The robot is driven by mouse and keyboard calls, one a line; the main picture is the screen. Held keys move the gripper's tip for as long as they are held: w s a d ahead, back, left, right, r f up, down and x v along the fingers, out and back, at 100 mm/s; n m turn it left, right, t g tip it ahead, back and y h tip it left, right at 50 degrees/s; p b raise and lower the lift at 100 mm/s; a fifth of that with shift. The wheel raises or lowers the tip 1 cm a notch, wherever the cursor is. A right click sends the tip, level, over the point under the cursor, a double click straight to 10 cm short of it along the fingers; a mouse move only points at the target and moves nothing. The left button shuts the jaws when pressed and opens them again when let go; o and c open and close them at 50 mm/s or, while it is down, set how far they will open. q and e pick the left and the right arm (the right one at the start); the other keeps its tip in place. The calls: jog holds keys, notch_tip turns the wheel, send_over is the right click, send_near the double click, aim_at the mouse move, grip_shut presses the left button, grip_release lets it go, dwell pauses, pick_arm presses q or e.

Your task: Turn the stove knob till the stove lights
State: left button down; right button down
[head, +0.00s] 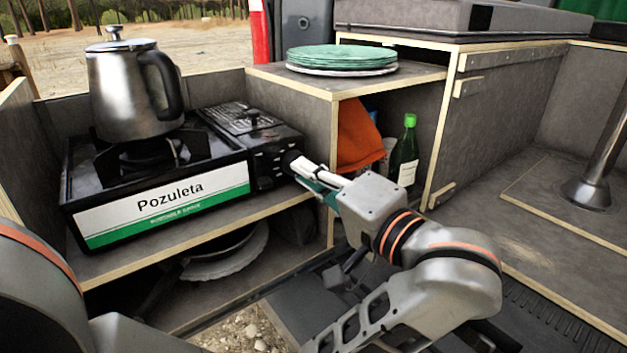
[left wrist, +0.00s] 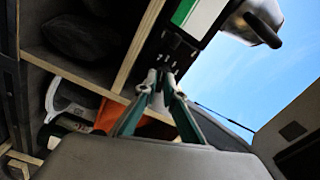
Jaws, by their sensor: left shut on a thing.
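The camping stove (head: 160,200) is black with a white and green "Pozuleta" label. It stands on the shelf at left in the head view, and part of it shows at the top of the left wrist view (left wrist: 200,18). My left gripper (head: 293,162) is at the right end of the stove's front, shut on the stove knob. The fingers hide most of the knob. In the left wrist view the fingertips (left wrist: 163,77) come together against the dark control panel (left wrist: 178,50). I see no flame at the burner (head: 143,155). My right gripper is not in view.
A steel kettle (head: 135,90) stands on the burner. Green plates (head: 342,57) are stacked on the cabinet right of the stove. An orange cloth (head: 357,137) and a green bottle (head: 406,155) are in the compartment beside my gripper. A pan (head: 225,262) lies below the stove.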

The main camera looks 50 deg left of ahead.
pick_arm(q)
jog(key=shift+n+b, duration=0.3)
jog(key=shift+n, duration=0.9)
jog(key=c, duration=2.1)
grip_release()
jog(key=shift+c, duration=0.2)
jog(key=d, duration=1.2)
jog(key=shift+s, duration=0.45)
